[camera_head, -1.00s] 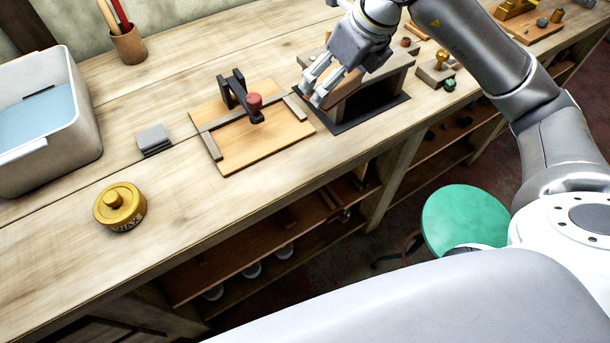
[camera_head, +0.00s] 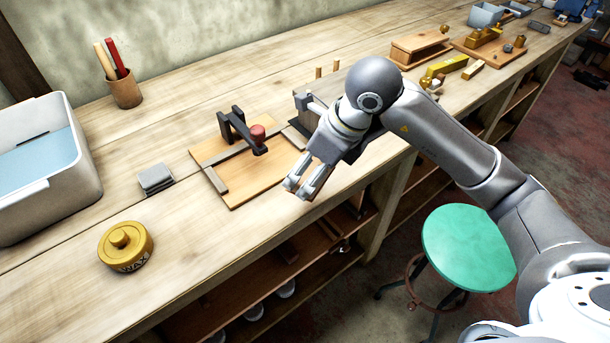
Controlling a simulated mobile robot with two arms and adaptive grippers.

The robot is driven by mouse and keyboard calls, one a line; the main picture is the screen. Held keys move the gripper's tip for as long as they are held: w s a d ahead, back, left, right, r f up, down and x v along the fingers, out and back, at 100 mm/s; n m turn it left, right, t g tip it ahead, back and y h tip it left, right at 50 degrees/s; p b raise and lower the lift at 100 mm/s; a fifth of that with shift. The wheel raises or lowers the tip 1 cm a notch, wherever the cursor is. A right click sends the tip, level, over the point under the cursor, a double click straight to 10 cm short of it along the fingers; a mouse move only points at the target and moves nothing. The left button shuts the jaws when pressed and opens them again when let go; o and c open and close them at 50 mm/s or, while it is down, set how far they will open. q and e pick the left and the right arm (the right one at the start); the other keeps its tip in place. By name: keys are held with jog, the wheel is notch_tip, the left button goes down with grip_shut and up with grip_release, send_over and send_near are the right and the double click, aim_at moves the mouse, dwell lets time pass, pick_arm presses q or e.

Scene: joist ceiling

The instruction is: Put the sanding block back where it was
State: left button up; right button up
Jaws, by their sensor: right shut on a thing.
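My right gripper (camera_head: 303,188) is above the front part of the workbench, beside the right corner of a wooden board. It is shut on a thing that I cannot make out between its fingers. I cannot pick out the sanding block for certain. A small grey stack of flat pieces (camera_head: 156,179) lies on the bench left of the board. The board (camera_head: 247,183) carries a dark clamp with a red knob (camera_head: 257,134). My left gripper is not in view.
A gold wax tin (camera_head: 125,247) stands near the front left. My right arm partly hides a grey-topped stand (camera_head: 303,118).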

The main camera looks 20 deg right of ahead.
jog(key=w+f, duration=0.2)
jog(key=w+f+p, duration=0.1)
jog(key=f, duration=0.2)
jog(key=shift+w, duration=0.35)
notch_tip(320, 180, down, 3)
jog(key=shift+w+f+p, duration=0.15)
jog(key=shift+f+p, duration=0.05)
jog(key=shift+p, duration=0.55)
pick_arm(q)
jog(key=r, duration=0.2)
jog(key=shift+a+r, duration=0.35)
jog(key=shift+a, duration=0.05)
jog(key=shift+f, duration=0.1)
pick_arm(e)
jog(key=shift+a, duration=0.1)
jog(key=shift+f+b, duration=0.2)
jog(key=shift+b, duration=0.1)
jog(key=o, duration=0.8)
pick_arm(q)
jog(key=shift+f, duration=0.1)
pick_arm(e)
jog(key=shift+r, duration=0.1)
